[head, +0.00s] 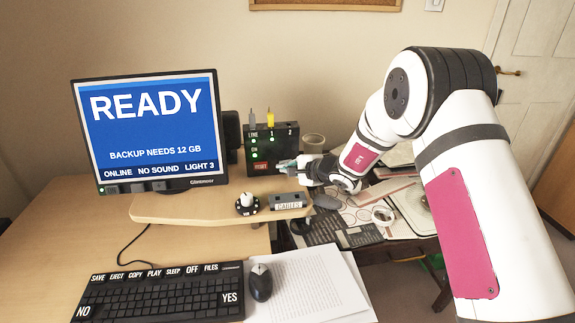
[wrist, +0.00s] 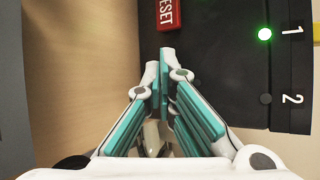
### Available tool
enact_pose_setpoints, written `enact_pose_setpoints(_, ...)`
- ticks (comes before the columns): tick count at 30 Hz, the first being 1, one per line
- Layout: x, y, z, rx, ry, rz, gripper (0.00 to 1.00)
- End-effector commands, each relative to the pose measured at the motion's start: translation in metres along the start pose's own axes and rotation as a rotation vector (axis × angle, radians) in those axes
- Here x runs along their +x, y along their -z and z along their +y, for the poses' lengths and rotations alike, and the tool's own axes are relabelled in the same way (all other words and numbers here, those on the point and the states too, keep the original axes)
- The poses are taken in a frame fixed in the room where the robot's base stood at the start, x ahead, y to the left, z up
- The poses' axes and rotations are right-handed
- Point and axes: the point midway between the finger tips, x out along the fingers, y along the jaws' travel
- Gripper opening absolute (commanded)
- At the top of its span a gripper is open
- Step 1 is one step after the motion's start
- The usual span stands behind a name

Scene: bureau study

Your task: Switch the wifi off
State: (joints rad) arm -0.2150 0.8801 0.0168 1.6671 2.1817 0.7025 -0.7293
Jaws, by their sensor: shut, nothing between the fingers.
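A black box (head: 283,143) stands upright behind the desk shelf, with LINE, 1 and 2 labels, several green lights and a red RESET button (head: 261,166). A grey plug and a yellow plug stand in its top. In the wrist view the RESET button (wrist: 167,14) is just beyond my fingertips, and the light at 1 is green while the one at 2 is dark. My gripper (wrist: 165,52) is shut and empty, close in front of the box's face; contact cannot be told. It shows in the head view (head: 285,164). No wifi label is readable. The monitor (head: 150,125) reads READY and ONLINE.
A wooden shelf (head: 180,209) holds a black-and-white knob (head: 246,204) and a CABLES box (head: 290,202). A keyboard (head: 155,294), a mouse (head: 260,282) and papers lie in front. A cluttered side table is below my arm at right. The desk's left side is clear.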

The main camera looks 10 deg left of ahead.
Motion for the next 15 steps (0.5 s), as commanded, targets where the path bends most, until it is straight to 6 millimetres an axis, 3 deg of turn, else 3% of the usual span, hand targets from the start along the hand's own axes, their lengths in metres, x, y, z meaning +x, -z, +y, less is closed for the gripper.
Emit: enact_pose_setpoints(15, -0.0073, -0.0054, 0.0050, 0.000, 0.000, 0.001, 0.00)
